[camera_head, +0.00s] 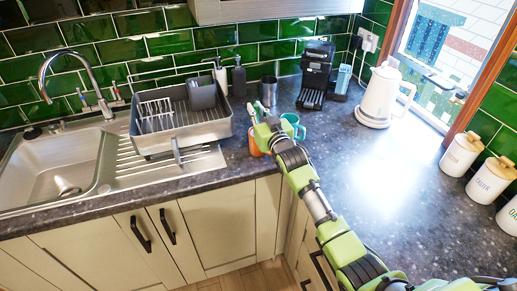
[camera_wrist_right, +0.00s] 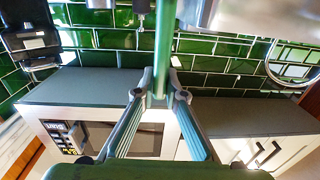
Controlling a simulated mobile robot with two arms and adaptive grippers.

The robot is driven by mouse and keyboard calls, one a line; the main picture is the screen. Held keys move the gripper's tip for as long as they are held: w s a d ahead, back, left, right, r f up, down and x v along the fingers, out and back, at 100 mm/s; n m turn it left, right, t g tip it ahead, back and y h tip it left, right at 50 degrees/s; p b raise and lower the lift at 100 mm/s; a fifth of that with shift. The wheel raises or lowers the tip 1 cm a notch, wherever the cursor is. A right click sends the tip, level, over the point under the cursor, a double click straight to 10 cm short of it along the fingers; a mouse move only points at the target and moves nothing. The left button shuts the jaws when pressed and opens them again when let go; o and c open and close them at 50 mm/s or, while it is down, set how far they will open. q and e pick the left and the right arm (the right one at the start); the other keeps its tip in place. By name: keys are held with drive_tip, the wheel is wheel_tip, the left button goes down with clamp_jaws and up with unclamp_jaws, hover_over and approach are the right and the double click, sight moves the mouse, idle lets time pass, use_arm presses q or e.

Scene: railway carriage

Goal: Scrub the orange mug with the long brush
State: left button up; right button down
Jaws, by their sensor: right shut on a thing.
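My right gripper (camera_head: 267,131) reaches in from the lower right over the front corner of the worktop. In the right wrist view the gripper (camera_wrist_right: 159,97) is shut on the green handle of the long brush (camera_wrist_right: 164,50), which runs upright between the fingertips. The orange mug (camera_head: 254,147) stands on the worktop just left of and under the gripper, largely covered by it. Whether the brush head is inside the mug is hidden. A teal mug (camera_head: 298,131) stands just right of the gripper. My left gripper is not in view.
A dish rack (camera_head: 190,138) stands left, beside the sink (camera_head: 50,170). A metal cup (camera_head: 269,92), dark dispenser (camera_head: 239,78) and coffee machine (camera_head: 315,75) stand behind. A white kettle (camera_head: 380,97) and canisters (camera_head: 462,153) are right. The worktop between is clear.

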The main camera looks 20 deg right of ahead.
wheel_tip(320, 180, up, 15)
drive_tip(key=d+p, duration=0.1)
drive_tip(key=p, duration=0.9)
drive_tip(key=shift+w+f+p, duration=0.2)
drive_tip(key=shift+w+p, duration=0.05)
drive_tip(key=shift+p, duration=0.15)
